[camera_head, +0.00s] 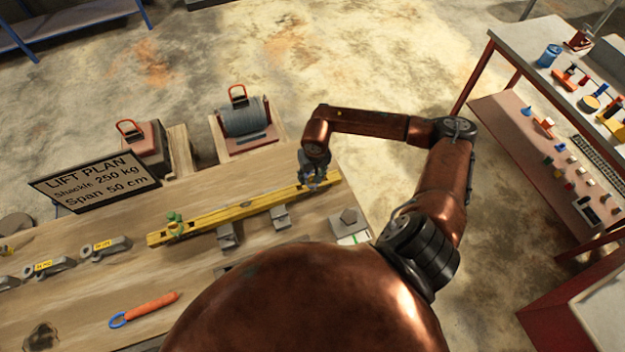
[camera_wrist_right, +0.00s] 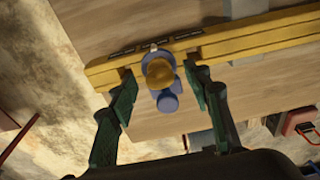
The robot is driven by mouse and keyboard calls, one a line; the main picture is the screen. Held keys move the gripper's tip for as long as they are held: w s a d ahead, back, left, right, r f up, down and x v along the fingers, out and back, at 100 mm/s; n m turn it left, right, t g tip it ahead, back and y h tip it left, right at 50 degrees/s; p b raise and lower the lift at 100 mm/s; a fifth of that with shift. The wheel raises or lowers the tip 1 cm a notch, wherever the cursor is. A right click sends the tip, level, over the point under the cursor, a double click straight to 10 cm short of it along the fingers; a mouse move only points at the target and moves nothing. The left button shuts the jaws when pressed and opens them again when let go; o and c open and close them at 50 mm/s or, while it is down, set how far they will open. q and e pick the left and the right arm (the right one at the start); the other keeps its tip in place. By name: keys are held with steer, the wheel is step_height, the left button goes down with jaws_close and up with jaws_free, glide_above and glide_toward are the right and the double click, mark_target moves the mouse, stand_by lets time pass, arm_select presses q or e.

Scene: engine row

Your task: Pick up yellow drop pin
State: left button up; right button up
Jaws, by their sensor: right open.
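A small rounded yellow piece (camera_wrist_right: 160,73), which looks like the yellow drop pin, shows with a blue rounded part (camera_wrist_right: 168,101) at the yellow beam's edge in the right wrist view. My right gripper (camera_wrist_right: 164,82) is open, with one dark green finger on each side of the yellow piece and visible gaps between. In the head view, my right gripper (camera_head: 313,182) is over the right end of the yellow beam (camera_head: 240,208) and hides most of the pin. A green fitting (camera_head: 174,220) sits near the beam's left end. My left gripper is not in view.
The beam rests on grey blocks (camera_head: 280,217) on the wooden table. A winch drum (camera_head: 243,118) and the lift plan sign (camera_head: 95,182) stand behind it. An orange tool (camera_head: 150,306) lies at the front left. A shelf unit (camera_head: 500,110) stands at right.

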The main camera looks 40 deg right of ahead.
jaws_close()
stand_by(0.6)
